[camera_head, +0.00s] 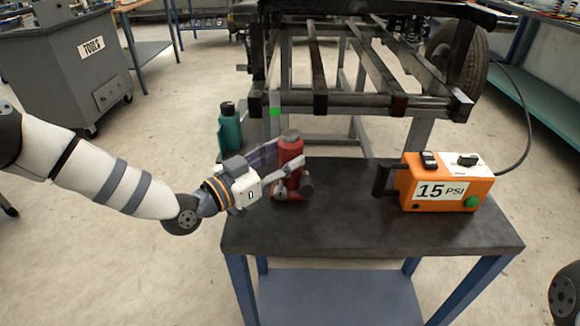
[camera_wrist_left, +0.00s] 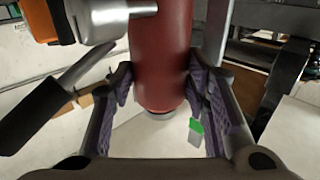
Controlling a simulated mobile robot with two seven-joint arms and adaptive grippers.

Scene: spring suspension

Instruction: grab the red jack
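The red jack (camera_head: 291,152) stands upright on the left back part of the dark table (camera_head: 370,235), with a grey cap on top. My left gripper (camera_head: 284,164) reaches it from the left, with one finger in front of the jack and the other behind. In the left wrist view the red body (camera_wrist_left: 160,50) lies between the purple finger pads of the gripper (camera_wrist_left: 160,88). Both pads appear to touch its sides. A silver part sticks out from the jack at the upper left there. My right gripper is not in view.
An orange pressure box (camera_head: 445,185) marked 15 PSI stands on the table's right side, its dark handle toward the jack. A teal bottle (camera_head: 230,132) is behind the gripper. A dark metal frame (camera_head: 350,100) stands behind the table. The table's front middle is clear.

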